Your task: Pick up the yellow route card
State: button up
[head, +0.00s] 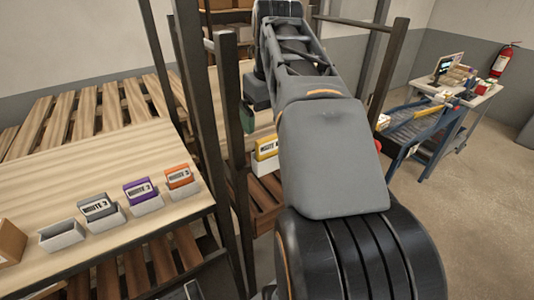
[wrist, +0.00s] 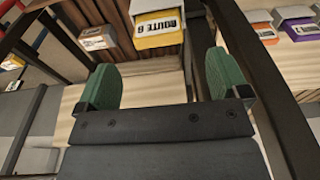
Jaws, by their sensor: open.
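The yellow route card (head: 267,146) stands in a white holder (head: 264,164) behind the dark uprights, partly hidden by my arm. In the wrist view the yellow card (wrist: 158,40) is at the top, its white label facing me, with its pale holder around it. My gripper (wrist: 163,80) has two green fingertips spread wide and nothing between them. The card lies beyond the fingertips, roughly in line with the gap and apart from them. In the head view only one green pad of my gripper (head: 247,117) shows, beside an upright.
Grey (head: 97,207), purple (head: 140,190) and orange (head: 178,176) route cards stand in white holders on the wooden table (head: 60,180). An empty holder (head: 62,236) is at their left. Dark uprights (head: 228,110) stand close to my arm. A blue conveyor (head: 415,125) is at right.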

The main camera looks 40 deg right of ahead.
aim_at(268, 138)
jog(key=shift+w+d+f+p, duration=0.1)
jog(key=shift+w+f+p, duration=0.1)
jog(key=shift+f, duration=1.4)
jog(key=shift+w+d+f+p, duration=0.1)
jog(key=shift+w+f+p, duration=0.1)
jog(key=shift+f, duration=1.4)
jog(key=shift+c, duration=0.4)
jog(key=c, duration=0.9)
